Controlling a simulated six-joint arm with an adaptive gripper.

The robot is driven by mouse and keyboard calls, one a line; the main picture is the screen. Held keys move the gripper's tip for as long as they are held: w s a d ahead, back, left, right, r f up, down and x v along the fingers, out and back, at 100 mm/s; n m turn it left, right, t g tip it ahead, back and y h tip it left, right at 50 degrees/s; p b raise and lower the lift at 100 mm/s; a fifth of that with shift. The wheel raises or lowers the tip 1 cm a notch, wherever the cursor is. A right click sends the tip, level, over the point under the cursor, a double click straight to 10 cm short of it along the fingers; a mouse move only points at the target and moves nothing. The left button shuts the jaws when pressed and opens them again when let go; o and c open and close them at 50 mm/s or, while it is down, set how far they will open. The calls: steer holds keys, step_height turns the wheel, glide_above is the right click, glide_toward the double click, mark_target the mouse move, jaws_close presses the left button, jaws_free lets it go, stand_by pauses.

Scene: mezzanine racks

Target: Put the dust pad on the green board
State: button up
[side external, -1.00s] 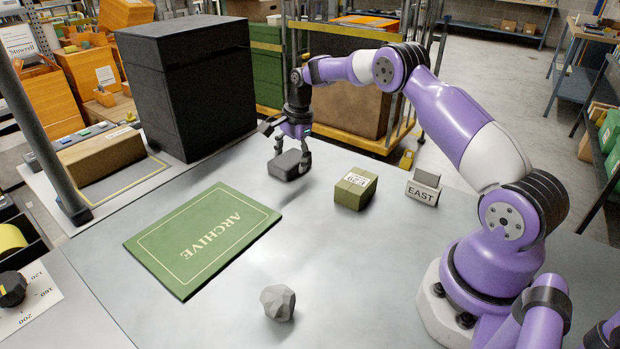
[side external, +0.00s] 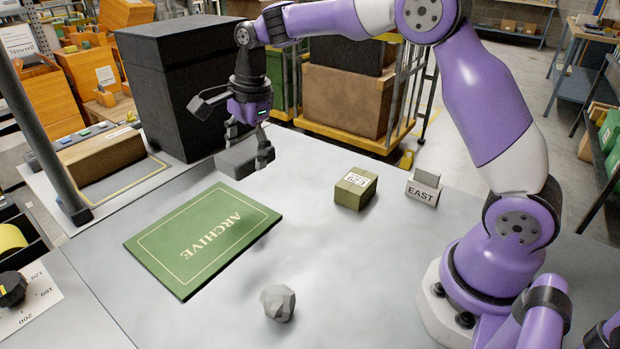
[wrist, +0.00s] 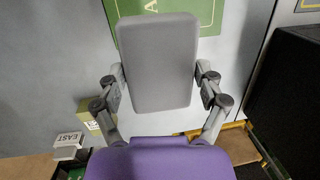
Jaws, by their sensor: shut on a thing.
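The dust pad is a grey rounded block (side external: 237,157), held between the fingers of my gripper (side external: 247,147) above the table, just beyond the far right corner of the green board. In the wrist view the pad (wrist: 158,60) fills the middle, with a gripper finger (wrist: 162,90) pressed on each side. The green board (side external: 203,238) lies flat on the table and reads ARCHIVE inside a thin pale border. The wrist view shows part of the board (wrist: 208,12) behind the pad's top end; the pad hides some of it.
A grey faceted stone (side external: 278,303) lies right of the board's near end. A small olive box (side external: 355,188) and an EAST sign (side external: 422,190) stand to the right. A tall black cabinet (side external: 178,90) stands behind the board. The table between board and stone is clear.

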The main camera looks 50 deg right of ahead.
steer(key=s+a, duration=0.4)
steer(key=a, duration=0.5)
steer(key=s+a, duration=0.3)
steer(key=a, duration=0.5)
glide_above(212, 235)
steer(key=shift+n, duration=0.3)
steer(key=f, duration=0.6)
steer(key=shift+s+d+f, duration=0.1)
steer(key=shift+s+d, duration=0.1)
steer(key=shift+s, duration=0.1)
steer(key=shift+f, duration=1.9)
steer(key=o, duration=0.9)
steer(key=shift+f, duration=0.15)
